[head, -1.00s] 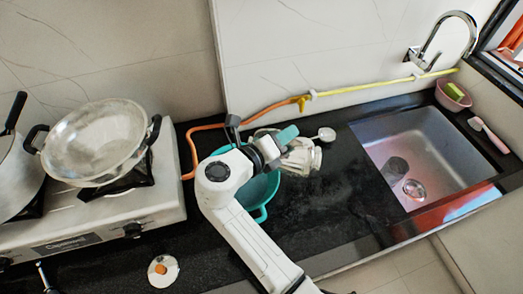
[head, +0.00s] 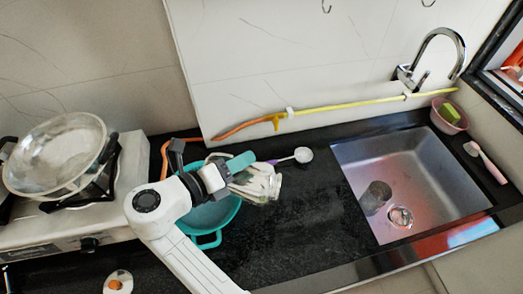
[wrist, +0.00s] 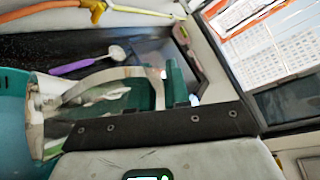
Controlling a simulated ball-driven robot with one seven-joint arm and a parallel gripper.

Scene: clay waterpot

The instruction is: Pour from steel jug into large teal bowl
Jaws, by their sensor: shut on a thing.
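The steel jug (head: 262,184) is in my gripper (head: 240,170), lying well over on its side in the head view. Part of it is hidden by my gripper. In the wrist view the shiny jug (wrist: 105,95) lies sideways across the picture, with one end close to the bowl. The large teal bowl (head: 212,238) stands on the black counter just left of and below the jug. My arm covers part of it. The bowl's teal wall (wrist: 12,120) also shows at the left of the wrist view. I cannot see any liquid flowing.
A ladle with a purple handle (head: 303,154) lies behind the jug. A stove with a large steel pan (head: 55,155) is at the left. The sink (head: 410,180) is at the right. A yellow-orange hose (head: 340,106) runs along the wall. The counter between bowl and sink is clear.

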